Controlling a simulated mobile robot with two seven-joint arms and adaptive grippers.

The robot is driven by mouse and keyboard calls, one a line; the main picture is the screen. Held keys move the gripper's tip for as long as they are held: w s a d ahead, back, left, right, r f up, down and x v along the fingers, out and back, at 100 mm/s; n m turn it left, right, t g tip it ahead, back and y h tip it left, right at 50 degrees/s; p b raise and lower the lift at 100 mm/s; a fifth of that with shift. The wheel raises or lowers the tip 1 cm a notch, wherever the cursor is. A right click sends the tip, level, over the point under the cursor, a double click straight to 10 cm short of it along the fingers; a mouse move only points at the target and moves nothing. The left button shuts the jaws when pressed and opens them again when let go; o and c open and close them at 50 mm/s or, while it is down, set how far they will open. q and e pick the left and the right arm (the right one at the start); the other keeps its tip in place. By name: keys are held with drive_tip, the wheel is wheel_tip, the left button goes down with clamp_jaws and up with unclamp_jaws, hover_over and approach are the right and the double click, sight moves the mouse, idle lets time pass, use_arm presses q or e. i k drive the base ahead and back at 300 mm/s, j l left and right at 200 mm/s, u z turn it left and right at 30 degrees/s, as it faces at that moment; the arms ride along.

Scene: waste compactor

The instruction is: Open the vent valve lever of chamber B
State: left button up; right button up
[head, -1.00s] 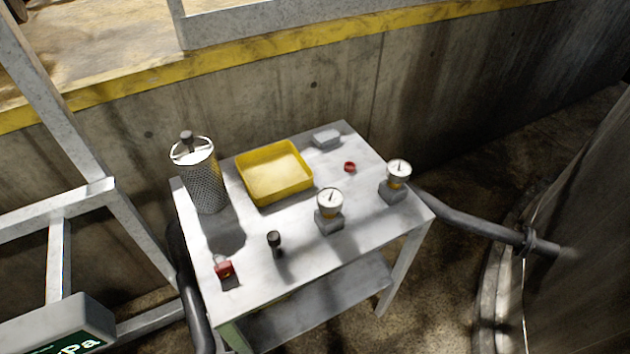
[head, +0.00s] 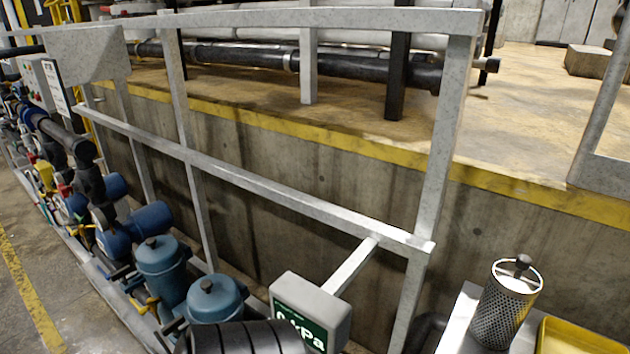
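Two blue lidded canisters, one farther back (head: 162,268) and one nearer (head: 214,299), stand in a row of pipework at the lower left of the head view. Small orange-yellow levers (head: 148,308) sit low beside them. More coloured handles, including a yellow one (head: 44,174), show farther left along the row. I read no chamber B label, so I cannot tell which lever is its vent valve lever. A grey display box (head: 312,310) with a green screen reading kPa stands right of the canisters. Neither of my grippers is in view.
A metal guard rail (head: 260,192) runs in front of a concrete wall with a yellow edge. A black ribbed cylinder (head: 245,338) fills the bottom centre. At the lower right, a table holds a mesh filter cylinder (head: 500,312) and a yellow tray (head: 578,338). Open floor shows at far left.

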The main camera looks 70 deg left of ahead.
sight(143, 311)
drive_tip(key=u, duration=3.3)
drive_tip(key=i+j+u, duration=0.15)
drive_tip(key=k+l, duration=0.05)
